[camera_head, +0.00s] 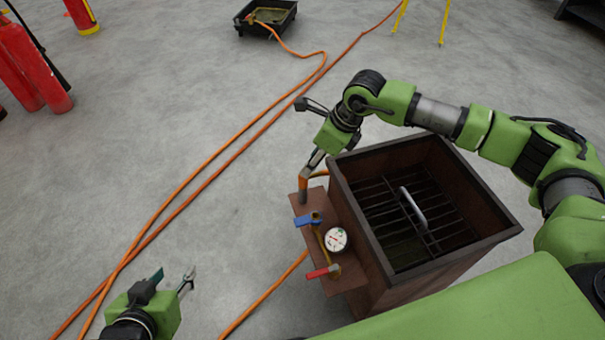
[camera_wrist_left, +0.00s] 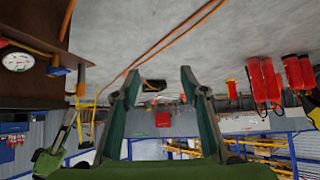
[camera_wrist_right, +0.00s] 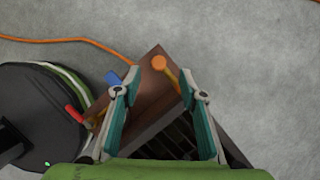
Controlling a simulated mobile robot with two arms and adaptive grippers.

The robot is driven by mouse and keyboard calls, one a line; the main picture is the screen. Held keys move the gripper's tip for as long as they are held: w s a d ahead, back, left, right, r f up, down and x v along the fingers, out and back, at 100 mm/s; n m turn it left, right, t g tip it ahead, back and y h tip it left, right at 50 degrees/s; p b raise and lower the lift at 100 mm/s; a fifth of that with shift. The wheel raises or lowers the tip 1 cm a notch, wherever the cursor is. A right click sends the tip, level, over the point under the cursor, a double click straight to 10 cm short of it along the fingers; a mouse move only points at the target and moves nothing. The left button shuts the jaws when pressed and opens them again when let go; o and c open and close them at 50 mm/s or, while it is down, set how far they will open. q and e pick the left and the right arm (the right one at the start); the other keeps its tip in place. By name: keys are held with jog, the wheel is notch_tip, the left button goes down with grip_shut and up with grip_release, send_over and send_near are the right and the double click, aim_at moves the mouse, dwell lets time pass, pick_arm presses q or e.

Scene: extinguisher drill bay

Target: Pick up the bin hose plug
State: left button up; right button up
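The bin hose plug appears to be the upright orange-brown cylinder (camera_head: 303,187) at the far end of the bin's brown side panel (camera_head: 312,244). In the right wrist view its round orange end (camera_wrist_right: 158,62) shows between and just beyond my fingertips. My right gripper (camera_head: 311,168) is just above the plug, pointing down; its fingers (camera_wrist_right: 161,76) are open, with a gap on both sides. Whether a finger touches it I cannot tell. My left gripper (camera_head: 172,280) is open and empty over bare floor at the lower left; its parted fingers show in the left wrist view (camera_wrist_left: 160,74).
The open bin (camera_head: 428,268) with a grate and handle stands right of the panel. A blue lever (camera_head: 308,220), a gauge (camera_head: 336,239) and a red lever (camera_head: 322,272) sit near the plug. Orange hoses (camera_head: 215,168) cross the floor. Red extinguishers (camera_head: 30,60) stand far left.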

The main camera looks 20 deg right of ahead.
jog(key=b+x, duration=0.1)
jog(key=x, duration=0.6)
jog(key=shift+s+a, duration=0.1)
jog(key=shift+a+f+b, duration=0.1)
jog(key=shift+f+b, duration=0.2)
jog(key=shift+b, duration=0.05)
jog(key=b+x, duration=0.1)
jog(key=x, duration=0.3)
jog(key=shift+f+b, duration=0.3)
jog(key=shift+b, duration=0.05)
pick_arm(q)
jog(key=w+d+r+t+h, duration=0.1)
jog(key=w+r+t, duration=0.3)
jog(key=r, duration=0.4)
jog(key=w+d+r+t+h, duration=0.2)
jog(key=w+d+r+t, duration=0.1)
jog(key=r, duration=0.5)
jog(key=w+t, duration=0.1)
jog(key=t, duration=0.1)
jog(key=shift+d+r+m+t, duration=0.15)
jog(key=shift+r+m+t, duration=0.15)
jog(key=shift+r, duration=0.1)
pick_arm(e)
jog(key=shift+f, duration=0.1)
grip_shut()
